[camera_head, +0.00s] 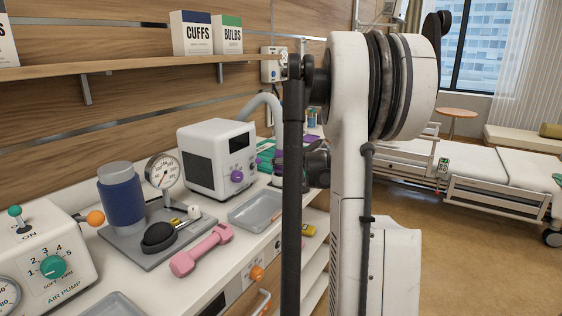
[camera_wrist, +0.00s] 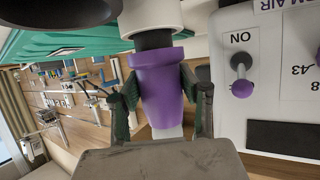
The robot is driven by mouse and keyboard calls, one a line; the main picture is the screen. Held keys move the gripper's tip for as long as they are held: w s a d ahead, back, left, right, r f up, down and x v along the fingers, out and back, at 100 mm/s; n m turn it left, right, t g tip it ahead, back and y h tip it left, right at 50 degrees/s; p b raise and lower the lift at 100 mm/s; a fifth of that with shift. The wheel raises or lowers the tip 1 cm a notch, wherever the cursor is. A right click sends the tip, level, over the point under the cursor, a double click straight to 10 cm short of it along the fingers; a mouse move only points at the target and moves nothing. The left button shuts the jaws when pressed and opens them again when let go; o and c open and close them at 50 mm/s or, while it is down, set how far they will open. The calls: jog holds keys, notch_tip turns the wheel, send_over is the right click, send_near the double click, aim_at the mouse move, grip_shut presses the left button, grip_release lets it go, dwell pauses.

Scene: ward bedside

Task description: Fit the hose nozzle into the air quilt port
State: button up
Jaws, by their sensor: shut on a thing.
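In the wrist view my gripper (camera_wrist: 158,98) is shut on a purple tapered nozzle (camera_wrist: 162,85), with one dark finger on each side. A black ring (camera_wrist: 153,40) and a white round part (camera_wrist: 150,14) lie directly above the nozzle in the picture. I cannot tell whether that white part is the hose end or the quilt port. A teal surface (camera_wrist: 60,42), perhaps the quilt, shows at upper left. In the head view my arm hides the gripper and nozzle. A grey hose (camera_head: 268,103) arcs behind the white warm-air unit (camera_head: 214,152), and teal and purple things (camera_head: 267,153) lie beside it.
In the wrist view a white panel marked ON with a purple-tipped switch (camera_wrist: 241,88) stands close at right. The counter holds a pink dumbbell (camera_head: 201,249), grey tray (camera_head: 256,211), gauge stand (camera_head: 163,172) and air pump (camera_head: 45,262). A bed (camera_head: 465,165) stands at right beyond open floor.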

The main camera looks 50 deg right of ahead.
jog(key=shift+f+b, duration=0.55)
jog(key=shift+f, duration=0.25)
jog(key=o, duration=1.2)
jog(key=v, duration=1.2)
jog(key=shift+r, duration=0.1)
